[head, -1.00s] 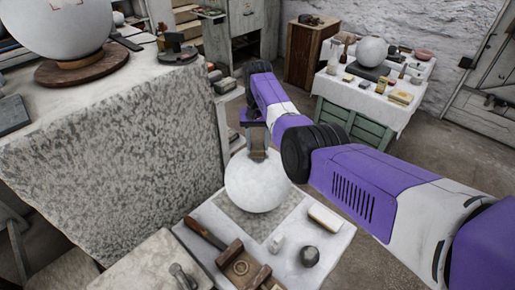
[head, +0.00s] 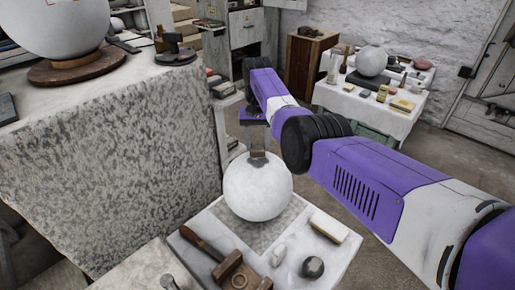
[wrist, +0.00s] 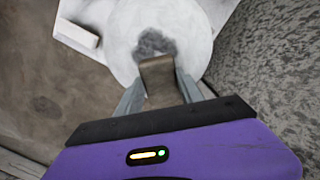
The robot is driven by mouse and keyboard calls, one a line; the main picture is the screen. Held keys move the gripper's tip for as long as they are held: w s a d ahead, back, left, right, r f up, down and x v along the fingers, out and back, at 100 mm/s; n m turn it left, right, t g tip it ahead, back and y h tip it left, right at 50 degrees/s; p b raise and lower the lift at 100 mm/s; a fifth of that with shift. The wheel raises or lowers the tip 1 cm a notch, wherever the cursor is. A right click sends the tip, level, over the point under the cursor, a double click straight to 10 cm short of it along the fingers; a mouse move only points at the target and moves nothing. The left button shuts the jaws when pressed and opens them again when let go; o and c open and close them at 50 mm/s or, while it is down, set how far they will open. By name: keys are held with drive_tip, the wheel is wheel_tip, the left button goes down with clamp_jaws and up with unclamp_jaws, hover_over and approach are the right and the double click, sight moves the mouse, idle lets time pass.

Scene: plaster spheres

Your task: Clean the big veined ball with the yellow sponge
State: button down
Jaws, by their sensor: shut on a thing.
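My gripper (wrist: 160,82) is shut on a dull brown block (wrist: 158,72); I cannot tell whether it is the yellow sponge. The block also shows in the head view (head: 258,156), at the top of a pale ball (head: 257,190). It looks against or very close to the ball; contact is not clear. In the wrist view the ball (wrist: 125,55) has a dark grey smudge beside the block. A larger pale ball (head: 65,25), cut by the frame, rests on a wooden ring at upper left. A grey ball (head: 372,61) stands on the far table. Veins are hard to make out.
The near ball stands on a pale table (head: 325,262) with a wooden mallet (head: 205,245), a pale block (head: 329,228) and a dark round piece (head: 313,267). A tall speckled stone block (head: 120,160) rises at left. A yellowish block (head: 402,104) lies on the far table.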

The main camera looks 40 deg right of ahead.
drive_tip(key=shift+r, duration=0.1)
drive_tip(key=p, duration=0.2)
drive_tip(key=shift+s+a+r+p, duration=0.2)
drive_tip(key=shift+r+p, duration=0.1)
drive_tip(key=shift+r, duration=0.1)
drive_tip(key=r+p, duration=0.1)
drive_tip(key=p, duration=0.2)
drive_tip(key=shift+s+a+p, duration=0.45)
drive_tip(key=shift+p, duration=0.2)
drive_tip(key=shift+f, duration=0.1)
drive_tip(key=shift+r+p, duration=0.65)
drive_tip(key=shift+r, duration=0.6)
drive_tip(key=shift+w+d+r+p, duration=0.15)
drive_tip(key=shift+r+p, duration=0.4)
drive_tip(key=shift+r, duration=0.45)
drive_tip(key=shift+w+d+r+p, duration=0.15)
drive_tip(key=shift+r+p, duration=0.4)
drive_tip(key=shift+r, duration=0.4)
